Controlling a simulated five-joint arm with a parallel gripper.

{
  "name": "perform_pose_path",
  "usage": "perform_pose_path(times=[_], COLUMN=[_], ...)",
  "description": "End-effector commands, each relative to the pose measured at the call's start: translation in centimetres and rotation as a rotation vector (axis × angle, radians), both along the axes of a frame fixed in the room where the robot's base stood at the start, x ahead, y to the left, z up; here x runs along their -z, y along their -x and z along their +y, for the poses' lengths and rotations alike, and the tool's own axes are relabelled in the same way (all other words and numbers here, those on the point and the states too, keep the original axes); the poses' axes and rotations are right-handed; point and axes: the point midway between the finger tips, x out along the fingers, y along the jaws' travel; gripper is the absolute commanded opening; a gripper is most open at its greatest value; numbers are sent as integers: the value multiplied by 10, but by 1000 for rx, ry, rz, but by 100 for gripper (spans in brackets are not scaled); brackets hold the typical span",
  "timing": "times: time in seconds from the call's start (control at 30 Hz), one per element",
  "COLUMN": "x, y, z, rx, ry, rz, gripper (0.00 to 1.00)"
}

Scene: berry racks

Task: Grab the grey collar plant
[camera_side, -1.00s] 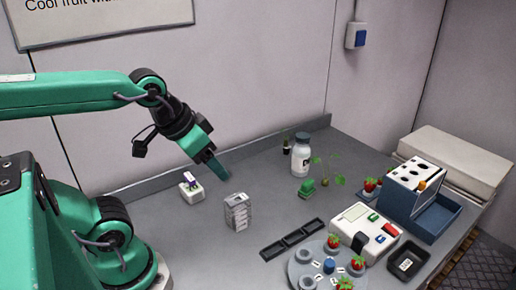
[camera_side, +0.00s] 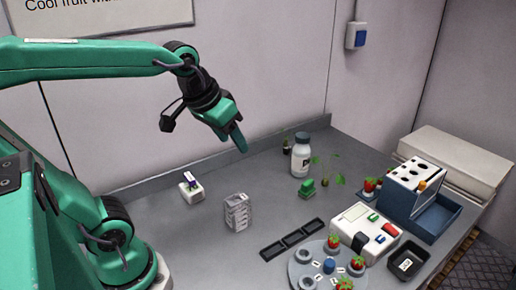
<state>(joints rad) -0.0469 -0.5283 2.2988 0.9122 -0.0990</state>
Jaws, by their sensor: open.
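My gripper (camera_side: 240,143) is above the back middle of the grey table, pointing down and to the right. It is open and holds nothing. A leafy plant (camera_side: 340,180) with thin stems stands right of the white bottle (camera_side: 300,155), and its base is small and dark. Another small plant (camera_side: 286,145) in a dark holder stands just left of the bottle, partly behind it. Both are to the right of my gripper and apart from it. Which plant has a grey collar is too small to tell.
A green block (camera_side: 307,187) lies before the bottle. A black slotted tray (camera_side: 293,239), a round grey rack (camera_side: 305,262) with berries and a white device (camera_side: 352,222) lie nearer. A white block (camera_side: 191,192) and a grey stack (camera_side: 237,212) stand left.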

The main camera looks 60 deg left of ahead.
Motion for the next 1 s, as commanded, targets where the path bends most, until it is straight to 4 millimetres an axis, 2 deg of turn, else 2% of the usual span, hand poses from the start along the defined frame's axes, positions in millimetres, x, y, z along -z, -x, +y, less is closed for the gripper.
perform_pose_path(times=[0.23,0.47,0.77,1.0], x=[-13,-15,-2,20], y=[-55,-106,-172,-221], z=[16,35,66,94], rx=[-117,-225,-367,-481], ry=[38,73,116,149], rz=[29,51,78,99], gripper=[52,52,52,52])
